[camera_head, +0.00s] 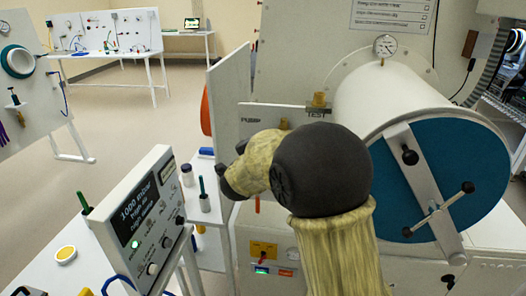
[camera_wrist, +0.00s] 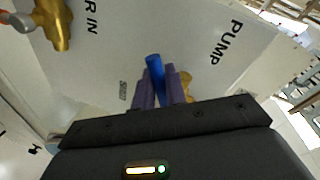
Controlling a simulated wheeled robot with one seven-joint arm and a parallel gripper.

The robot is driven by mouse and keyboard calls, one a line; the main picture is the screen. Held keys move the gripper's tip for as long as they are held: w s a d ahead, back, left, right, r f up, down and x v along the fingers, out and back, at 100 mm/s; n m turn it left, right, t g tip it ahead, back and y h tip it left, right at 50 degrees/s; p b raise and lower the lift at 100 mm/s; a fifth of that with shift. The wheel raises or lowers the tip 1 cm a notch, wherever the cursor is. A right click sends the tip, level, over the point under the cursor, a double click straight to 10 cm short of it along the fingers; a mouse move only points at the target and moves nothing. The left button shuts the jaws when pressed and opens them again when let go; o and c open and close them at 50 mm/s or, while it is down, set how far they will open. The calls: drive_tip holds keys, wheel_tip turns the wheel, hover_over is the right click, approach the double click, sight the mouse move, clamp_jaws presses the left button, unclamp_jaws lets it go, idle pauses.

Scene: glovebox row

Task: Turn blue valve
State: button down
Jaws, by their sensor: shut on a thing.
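The blue valve handle (camera_wrist: 154,67) shows in the wrist view, standing up between the two purple fingers of my gripper (camera_wrist: 160,84). The fingers are shut on it. Part of a brass valve body (camera_wrist: 187,82) shows just right of the fingers, below the PUMP label (camera_wrist: 226,44) on the white panel. In the head view my arm covers the area below the PUMP label (camera_head: 250,120), so the blue handle and my fingertips are hidden there.
A brass valve (camera_wrist: 54,22) with a red-ended handle sits at the wrist view's upper left. In the head view, a white cylinder with a blue door (camera_head: 448,150) stands right of my arm. A control box (camera_head: 140,215) stands on a bench at lower left.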

drive_tip(key=c, duration=1.5)
unclamp_jaws()
drive_tip(key=shift+s, duration=0.1)
drive_tip(key=b+v, duration=0.2)
drive_tip(key=v, duration=1.5)
drive_tip(key=shift+a+b, duration=0.1)
drive_tip(key=shift+b, duration=0.25)
